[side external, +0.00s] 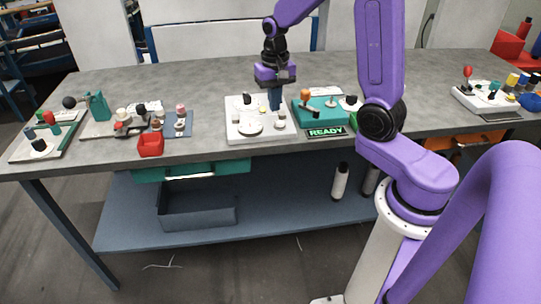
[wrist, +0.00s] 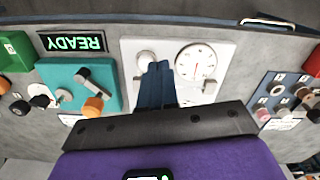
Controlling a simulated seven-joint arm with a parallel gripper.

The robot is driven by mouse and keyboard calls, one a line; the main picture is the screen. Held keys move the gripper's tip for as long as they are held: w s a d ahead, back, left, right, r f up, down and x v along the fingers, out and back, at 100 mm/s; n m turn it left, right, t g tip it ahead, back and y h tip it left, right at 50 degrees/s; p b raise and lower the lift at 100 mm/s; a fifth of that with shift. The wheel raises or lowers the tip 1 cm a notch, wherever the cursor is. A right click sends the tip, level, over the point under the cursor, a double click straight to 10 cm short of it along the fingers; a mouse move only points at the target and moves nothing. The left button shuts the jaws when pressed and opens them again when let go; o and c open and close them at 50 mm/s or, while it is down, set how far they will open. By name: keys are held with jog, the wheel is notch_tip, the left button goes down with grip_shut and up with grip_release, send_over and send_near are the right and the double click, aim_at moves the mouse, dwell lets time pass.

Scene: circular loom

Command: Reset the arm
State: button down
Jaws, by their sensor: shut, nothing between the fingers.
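My gripper (side external: 275,104) points down over the white panel (side external: 236,136) at the middle of the table. Its dark blue fingers (wrist: 158,82) are together with nothing between them. In the wrist view the fingers cover part of the white panel (wrist: 222,92). A round dial (wrist: 195,62) and a pale knob (wrist: 146,58) show beside the fingertips. I cannot tell whether the fingertips touch the panel.
A teal panel (side external: 336,104) with an orange-tipped lever (wrist: 93,105) and a lit READY sign (side external: 326,132) stands right of the white panel. Another white panel (side external: 490,100) stands far right. The table's back is clear.

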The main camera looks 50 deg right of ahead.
jog(key=s+a+r+n, duration=0.2)
jog(key=s+a+n, duration=0.25)
jog(key=a, duration=0.25)
jog(key=s+a+n, duration=0.3)
jog(key=s+n, duration=0.4)
jog(key=s, duration=0.3)
jog(key=s+a+r+n, duration=0.1)
jog(key=s+a+n, duration=0.1)
jog(key=s+n, duration=0.5)
jog(key=s, duration=0.3)
jog(key=shift+s+a+r, duration=0.2)
jog(key=shift+a+r, duration=0.1)
jog(key=shift+a, duration=0.1)
jog(key=shift+n, duration=0.25)
